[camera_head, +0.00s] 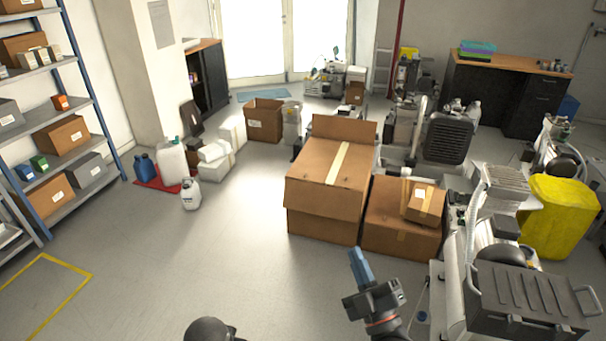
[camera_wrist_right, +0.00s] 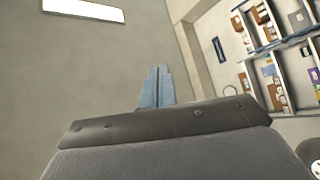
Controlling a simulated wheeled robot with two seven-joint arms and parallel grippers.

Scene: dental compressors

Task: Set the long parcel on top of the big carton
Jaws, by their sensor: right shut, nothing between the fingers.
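A big brown carton (camera_head: 318,188) with a pale tape strip and a raised back flap stands on the floor in the middle of the head view. A lower brown carton (camera_head: 391,238) stands against its right side. A small brown parcel (camera_head: 425,203) with a white label lies on the lower carton; I cannot tell whether it is the long parcel. My right gripper (camera_head: 359,263) is in front of the cartons in the picture, apart from them. Its blue fingers are together and empty, also in the right wrist view (camera_wrist_right: 157,88). My left gripper is not in view.
Compressor equipment (camera_head: 520,290) and a yellow bin (camera_head: 560,215) crowd the right side. A shelf rack (camera_head: 75,80) stands at the left.

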